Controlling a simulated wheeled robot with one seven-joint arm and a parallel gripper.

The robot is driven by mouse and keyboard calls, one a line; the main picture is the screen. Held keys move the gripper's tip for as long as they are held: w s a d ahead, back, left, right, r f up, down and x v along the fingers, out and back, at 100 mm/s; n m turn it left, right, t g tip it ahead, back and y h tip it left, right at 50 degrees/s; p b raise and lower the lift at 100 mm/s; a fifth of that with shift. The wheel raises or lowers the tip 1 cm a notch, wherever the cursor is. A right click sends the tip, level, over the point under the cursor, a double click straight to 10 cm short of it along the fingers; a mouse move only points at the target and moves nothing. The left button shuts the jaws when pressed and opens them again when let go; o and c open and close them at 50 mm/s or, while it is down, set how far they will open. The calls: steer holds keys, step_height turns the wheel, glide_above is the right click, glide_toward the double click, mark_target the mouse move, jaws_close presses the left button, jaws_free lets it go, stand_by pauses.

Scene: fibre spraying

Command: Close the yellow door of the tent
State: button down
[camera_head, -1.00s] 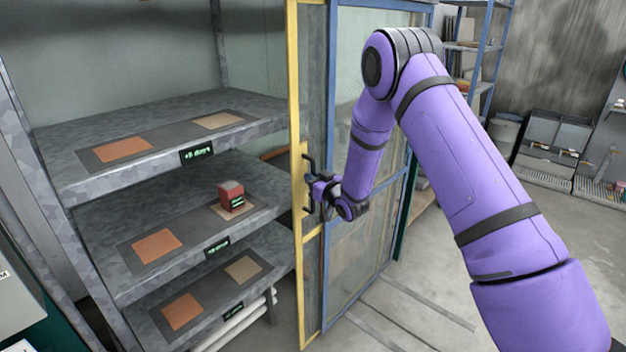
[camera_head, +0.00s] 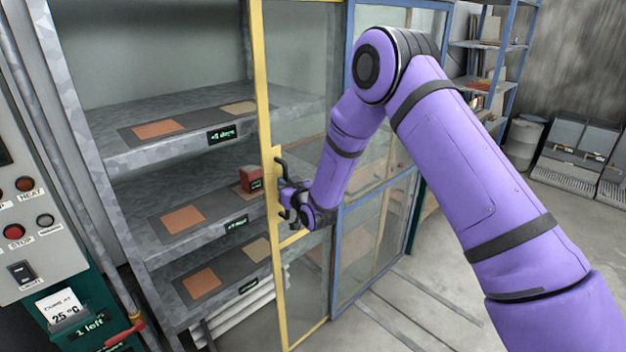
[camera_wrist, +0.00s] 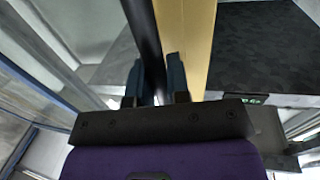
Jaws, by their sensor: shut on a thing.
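The yellow-framed glass door (camera_head: 266,120) of the tent stands partly across the shelf opening, its right part overlapping the blue-framed panel (camera_head: 340,200). Its dark bar handle (camera_head: 282,172) is on the yellow left upright. My gripper (camera_head: 287,197) is at this handle. In the wrist view, the two fingers of my gripper (camera_wrist: 160,85) are shut on the dark handle (camera_wrist: 143,35), with the yellow upright (camera_wrist: 186,40) right behind it. The left part of the shelf opening is uncovered.
Grey shelves (camera_head: 110,160) hold orange and tan pads; a red block (camera_head: 251,179) sits on the middle shelf, partly behind the door. A control panel (camera_head: 35,220) stands at the left. A blue rack (camera_head: 505,60) is at the back right.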

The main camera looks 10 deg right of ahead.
steer(key=s+a, duration=1.1)
steer(key=a, duration=0.5)
steer(key=s+a, duration=1.1)
steer(key=a, duration=0.5)
steer(key=shift+a, duration=0.25)
steer(key=c, duration=1.1)
jaws_free()
steer(key=shift+s+a, duration=0.1)
steer(key=shift+a, duration=0.05)
steer(key=v, duration=1)
steer(key=shift+s+d, duration=0.25)
steer(key=shift+s, duration=0.05)
